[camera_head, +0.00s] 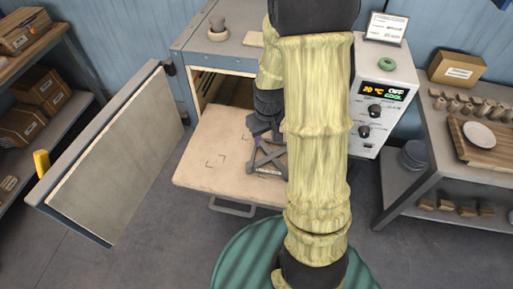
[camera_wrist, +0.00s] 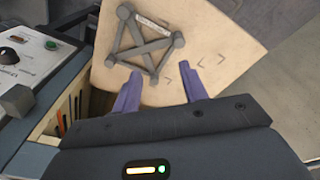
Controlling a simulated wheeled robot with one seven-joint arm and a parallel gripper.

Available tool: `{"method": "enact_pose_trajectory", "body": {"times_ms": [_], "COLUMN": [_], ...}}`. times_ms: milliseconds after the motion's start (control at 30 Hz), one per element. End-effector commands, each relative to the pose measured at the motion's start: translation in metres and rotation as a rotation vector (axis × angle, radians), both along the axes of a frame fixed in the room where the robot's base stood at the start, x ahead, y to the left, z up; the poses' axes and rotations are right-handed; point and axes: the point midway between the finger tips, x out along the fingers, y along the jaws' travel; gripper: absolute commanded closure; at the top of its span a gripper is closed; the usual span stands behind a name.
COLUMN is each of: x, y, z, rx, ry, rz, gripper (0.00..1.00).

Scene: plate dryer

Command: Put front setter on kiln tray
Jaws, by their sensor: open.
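The kiln tray (camera_head: 225,185) is a pale beige slab pulled out in front of the open kiln, with dark corner marks on its left half. A dark grey setter (camera_head: 270,160), an open frame of bars with round corner knobs and a small label, shows over the tray's right side; my arm partly hides it. In the wrist view the setter (camera_wrist: 150,45) appears on the tray (camera_wrist: 220,35), beside the corner marks. My gripper (camera_wrist: 161,76) is open, its purple fingers apart and empty, with their tips just short of the setter's near knob. It points down at the tray in the head view (camera_head: 260,143).
The open kiln door (camera_head: 120,150) stands left of the tray. A control box (camera_head: 380,105) showing 20 °C and COOL is at the right. Shelves (camera_head: 35,110) with boxes stand far left. A bench (camera_head: 450,165) at right holds a white plate (camera_head: 479,135) on a wooden board.

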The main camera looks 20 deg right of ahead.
Motion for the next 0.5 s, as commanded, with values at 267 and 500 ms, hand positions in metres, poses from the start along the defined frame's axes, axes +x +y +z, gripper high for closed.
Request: {"method": "enact_pose_trajectory", "body": {"times_ms": [267,500], "x": [-0.058,-0.092], "y": [0.054,0.073], "z": [0.061,0.079], "rx": [0.016,0.037], "ry": [-0.098,-0.141], "rz": [-0.069,-0.11], "gripper": [0.57,0.57]}}
